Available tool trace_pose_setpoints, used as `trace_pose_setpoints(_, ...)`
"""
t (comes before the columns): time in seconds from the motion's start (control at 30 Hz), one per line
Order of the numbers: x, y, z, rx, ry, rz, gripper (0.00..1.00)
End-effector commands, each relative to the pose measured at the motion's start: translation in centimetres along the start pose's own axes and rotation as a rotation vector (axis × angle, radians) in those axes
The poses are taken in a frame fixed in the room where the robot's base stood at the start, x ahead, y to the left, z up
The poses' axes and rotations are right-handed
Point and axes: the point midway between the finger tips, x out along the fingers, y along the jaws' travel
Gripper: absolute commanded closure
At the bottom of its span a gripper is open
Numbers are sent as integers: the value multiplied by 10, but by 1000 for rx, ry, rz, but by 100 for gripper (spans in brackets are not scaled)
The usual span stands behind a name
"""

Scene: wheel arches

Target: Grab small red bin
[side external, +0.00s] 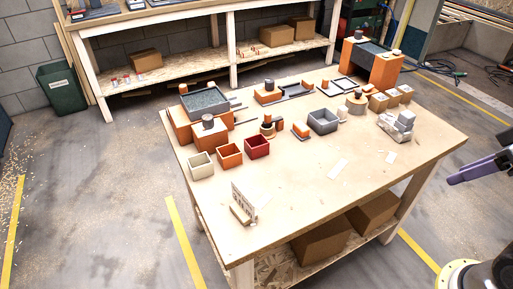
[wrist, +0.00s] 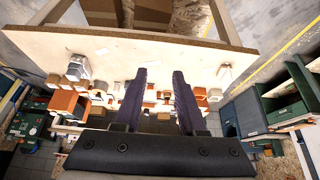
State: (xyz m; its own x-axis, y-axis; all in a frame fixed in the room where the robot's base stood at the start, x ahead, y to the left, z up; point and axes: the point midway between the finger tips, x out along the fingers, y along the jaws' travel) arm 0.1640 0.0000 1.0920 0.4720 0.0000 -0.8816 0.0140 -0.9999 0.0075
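The small red bin (side external: 257,148) stands upright on the wooden table (side external: 310,205), at the right end of a row of three small bins. An orange bin (side external: 229,155) is beside it and a cream bin (side external: 201,166) is further left. My gripper (side external: 453,176) is at the right edge of the side view, well away from the red bin and beyond the table's right side. In the wrist view my gripper (wrist: 159,72) shows two dark fingers spread apart with nothing between them. I cannot pick out the red bin in the wrist view; the objects there are small and partly covered by the fingers.
A grey bin (side external: 323,121) stands right of the red bin. Orange blocks with a grey tray (side external: 205,100) stand behind the row. A white slotted rack (side external: 243,203) stands near the front edge. A clear-wrapped grey item (side external: 398,125) is at the right. The front-right tabletop is mostly clear.

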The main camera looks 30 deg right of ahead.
Motion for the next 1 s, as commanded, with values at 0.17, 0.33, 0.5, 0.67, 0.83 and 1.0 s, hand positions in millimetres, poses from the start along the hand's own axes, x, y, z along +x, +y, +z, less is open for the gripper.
trace_pose_setpoints(0.17, -5, -1, 0, -138, -15, -5, 60)
trace_pose_setpoints(0.33, -40, -3, -46, -352, 40, -9, 60)
trace_pose_setpoints(0.5, -64, -7, -105, -548, 48, -22, 60)
trace_pose_setpoints(0.67, -71, -14, -172, -741, 36, -48, 60)
trace_pose_setpoints(0.83, -58, -26, -241, -931, 18, -84, 60)
trace_pose_setpoints(1.0, -26, -40, -301, -1094, -3, -129, 60)
